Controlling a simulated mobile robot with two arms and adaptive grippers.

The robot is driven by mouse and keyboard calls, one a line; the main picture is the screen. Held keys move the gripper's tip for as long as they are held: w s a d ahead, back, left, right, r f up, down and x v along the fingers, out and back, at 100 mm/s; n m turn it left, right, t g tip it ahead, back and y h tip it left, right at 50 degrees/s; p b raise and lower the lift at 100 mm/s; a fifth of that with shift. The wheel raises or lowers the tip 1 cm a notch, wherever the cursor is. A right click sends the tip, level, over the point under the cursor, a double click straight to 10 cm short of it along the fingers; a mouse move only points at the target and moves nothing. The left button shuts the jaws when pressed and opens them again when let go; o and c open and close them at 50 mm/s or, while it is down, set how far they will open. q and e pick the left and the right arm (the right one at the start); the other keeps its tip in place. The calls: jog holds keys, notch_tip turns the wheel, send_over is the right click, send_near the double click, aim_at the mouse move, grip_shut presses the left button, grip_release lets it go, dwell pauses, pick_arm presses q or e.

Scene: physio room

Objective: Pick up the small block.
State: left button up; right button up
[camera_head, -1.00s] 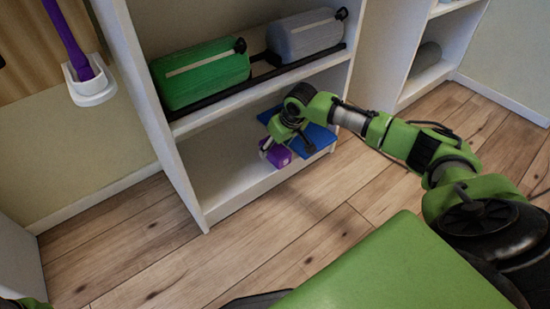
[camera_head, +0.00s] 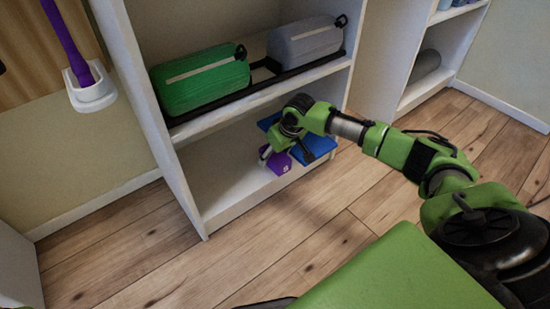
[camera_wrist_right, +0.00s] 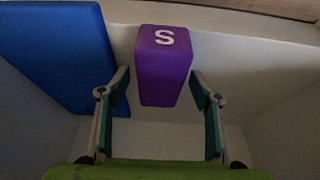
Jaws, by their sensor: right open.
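The small block is purple with a white letter S. It stands on the low shelf of the white unit in the head view (camera_head: 279,163) and in the right wrist view (camera_wrist_right: 163,68). My right gripper (camera_wrist_right: 162,92) is open. In the wrist view its two fingers stand to either side of the block's near end, with a gap visible on each side. In the head view the right gripper (camera_head: 284,155) is at the block and partly covers it. My left gripper does not show.
A blue block (camera_head: 312,146) lies on the same shelf right beside the purple one; it also shows in the wrist view (camera_wrist_right: 55,50). The shelf above (camera_head: 215,122) holds a green case (camera_head: 200,80) and a grey case (camera_head: 305,40). The shelf's left part is bare.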

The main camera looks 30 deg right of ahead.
jog(key=shift+f+p, duration=0.2)
jog(key=shift+p, duration=0.15)
dwell(0.4)
jog(key=c, duration=1.2)
